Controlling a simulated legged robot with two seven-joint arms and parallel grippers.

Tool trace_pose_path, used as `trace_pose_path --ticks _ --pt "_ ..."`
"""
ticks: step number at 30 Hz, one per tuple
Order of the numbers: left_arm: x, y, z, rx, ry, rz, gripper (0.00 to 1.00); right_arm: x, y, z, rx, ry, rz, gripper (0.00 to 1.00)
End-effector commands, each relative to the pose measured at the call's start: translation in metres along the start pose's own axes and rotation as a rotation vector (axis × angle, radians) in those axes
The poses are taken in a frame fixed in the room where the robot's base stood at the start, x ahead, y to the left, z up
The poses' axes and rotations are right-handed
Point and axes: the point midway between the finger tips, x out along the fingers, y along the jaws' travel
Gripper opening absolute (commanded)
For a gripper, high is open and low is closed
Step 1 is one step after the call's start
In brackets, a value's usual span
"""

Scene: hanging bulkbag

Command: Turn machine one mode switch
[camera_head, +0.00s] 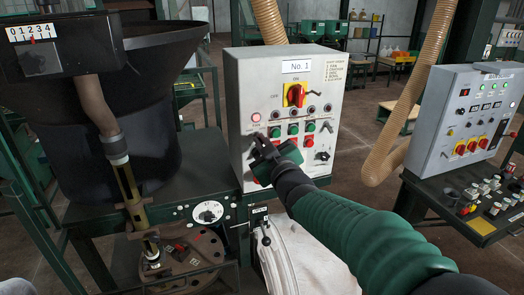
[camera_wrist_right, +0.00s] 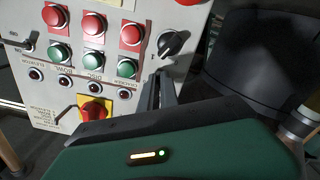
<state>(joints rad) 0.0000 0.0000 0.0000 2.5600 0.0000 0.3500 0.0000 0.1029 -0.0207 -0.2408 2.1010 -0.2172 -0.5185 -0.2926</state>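The machine one panel (camera_head: 312,75) is a light grey box labelled No. 1. A black rotary switch (camera_wrist_right: 174,43) shows in the upside-down wrist view, beside the rows of red and green buttons. Its pointer is tilted. My right gripper (camera_head: 260,146) is in front of the panel's lower left part and covers some of it. In the wrist view its dark fingers (camera_wrist_right: 160,90) stand close together just below the black switch, with no clear grip on it. Another black switch (camera_head: 322,156) is at the panel's lower right. My left gripper is not in view.
A red and yellow main switch (camera_head: 294,95) sits above the buttons. A large black hopper (camera_head: 150,90) stands left of the panel. A second control panel (camera_head: 470,115) and a ribbed hose (camera_head: 412,95) are at the right. A white bag (camera_head: 300,255) hangs below my right arm.

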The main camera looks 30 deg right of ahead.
Motion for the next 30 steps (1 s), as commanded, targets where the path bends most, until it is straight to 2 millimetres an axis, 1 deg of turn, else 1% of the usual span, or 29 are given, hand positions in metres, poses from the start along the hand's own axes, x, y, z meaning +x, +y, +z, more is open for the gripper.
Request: trace_pose_path --ticks 1,6,20,21,25,30 --pt "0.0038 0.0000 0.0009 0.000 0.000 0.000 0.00 0.0002 0.0017 -0.0037 -0.015 0.013 0.006 0.00" --pt "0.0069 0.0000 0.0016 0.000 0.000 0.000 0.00 0.0004 0.0020 -0.0048 -0.051 0.012 0.005 0.00" --pt "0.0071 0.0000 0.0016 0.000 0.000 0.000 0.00 0.0004 0.0025 -0.0060 -0.064 0.013 0.005 0.00" --pt "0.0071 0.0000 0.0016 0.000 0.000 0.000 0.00 0.0005 0.0026 -0.0061 -0.064 0.013 0.005 0.10" --pt "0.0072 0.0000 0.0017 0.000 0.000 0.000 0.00 0.0004 0.0018 -0.0043 -0.063 0.009 0.004 0.27" --pt "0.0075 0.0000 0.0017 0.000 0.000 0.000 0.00 -0.0001 0.0011 -0.0027 -0.062 0.006 0.002 0.27"
